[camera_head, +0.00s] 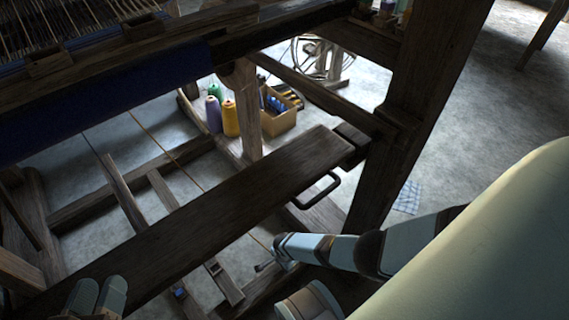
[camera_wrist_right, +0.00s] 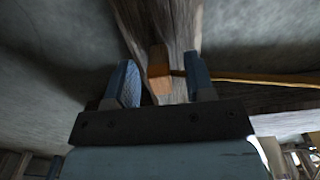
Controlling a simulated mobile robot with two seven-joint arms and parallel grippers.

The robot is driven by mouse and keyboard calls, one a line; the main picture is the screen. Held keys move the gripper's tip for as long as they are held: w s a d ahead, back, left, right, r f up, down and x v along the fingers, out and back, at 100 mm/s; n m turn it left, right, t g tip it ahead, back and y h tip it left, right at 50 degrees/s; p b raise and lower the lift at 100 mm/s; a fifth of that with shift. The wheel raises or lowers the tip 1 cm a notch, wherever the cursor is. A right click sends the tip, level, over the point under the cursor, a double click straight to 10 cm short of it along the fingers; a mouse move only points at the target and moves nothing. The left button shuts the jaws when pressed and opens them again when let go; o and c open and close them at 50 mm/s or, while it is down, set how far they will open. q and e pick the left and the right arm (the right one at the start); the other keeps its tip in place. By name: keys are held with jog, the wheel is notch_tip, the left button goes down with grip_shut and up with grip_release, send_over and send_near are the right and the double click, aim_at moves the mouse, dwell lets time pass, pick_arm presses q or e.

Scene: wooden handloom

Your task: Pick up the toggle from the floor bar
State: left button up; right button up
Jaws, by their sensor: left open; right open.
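The toggle looks to be a small orange-brown wooden piece (camera_wrist_right: 159,78) in the right wrist view. It lies against a dark wooden bar (camera_wrist_right: 170,25), with a yellowish cord (camera_wrist_right: 265,78) running off to the right. My right gripper (camera_wrist_right: 164,78) is open, its two blue-grey fingers on either side of the piece, with gaps showing. I cannot tell how far beyond the fingertips it lies. In the head view my right arm reaches in from the right, low beside the loom; the toggle cannot be made out there. My left gripper (camera_head: 97,290) is open and empty at bottom left.
A wide dark plank (camera_head: 200,220) with a black handle (camera_head: 320,190) crosses the loom. Treadle bars (camera_head: 125,195) lie below it. A thick post (camera_head: 405,110) stands at right. Yarn cones (camera_head: 230,118) and a box (camera_head: 278,120) sit behind. Floor at right is mostly clear.

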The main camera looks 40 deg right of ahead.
jog(key=shift+c, duration=0.2)
grip_shut()
